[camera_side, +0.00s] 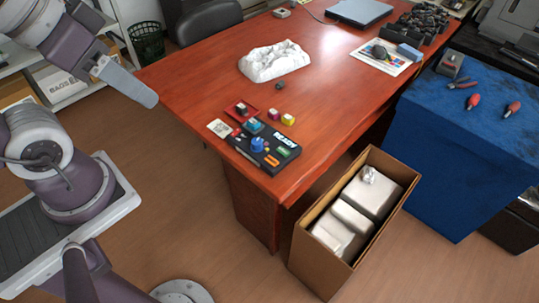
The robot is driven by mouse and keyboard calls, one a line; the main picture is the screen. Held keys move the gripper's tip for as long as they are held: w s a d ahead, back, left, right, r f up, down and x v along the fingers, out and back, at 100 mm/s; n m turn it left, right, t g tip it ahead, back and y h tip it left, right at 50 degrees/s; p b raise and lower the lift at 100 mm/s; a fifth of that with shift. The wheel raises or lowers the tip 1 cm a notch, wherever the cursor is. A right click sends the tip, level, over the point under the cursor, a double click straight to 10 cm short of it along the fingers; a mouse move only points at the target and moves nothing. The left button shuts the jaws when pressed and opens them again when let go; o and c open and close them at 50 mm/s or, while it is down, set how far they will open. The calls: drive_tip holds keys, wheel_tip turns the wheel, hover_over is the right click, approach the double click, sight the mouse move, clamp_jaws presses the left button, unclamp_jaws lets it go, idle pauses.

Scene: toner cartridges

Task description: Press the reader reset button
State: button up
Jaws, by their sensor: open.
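The reader (266,158) is a black box with a READY label near the front left corner of the red-brown desk. On it are a round blue knob or button (257,144), a teal block (253,126), and small green (282,153) and orange (271,160) parts. I cannot tell which of these is the reset button. My gripper (148,97) is at the upper left, well apart from the reader and left of the desk. It is open and seen edge-on, with nothing visible in it.
Small coloured cartridges (288,119) and a red tray (241,110) lie behind the reader. Crumpled white packing (274,62) sits farther back on the desk (200,80). An open cardboard box (322,247) stands in front of the desk, and a blue-covered table (460,150) stands right.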

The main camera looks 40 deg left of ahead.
idle(0.4)
clamp_jaws()
idle(1.6)
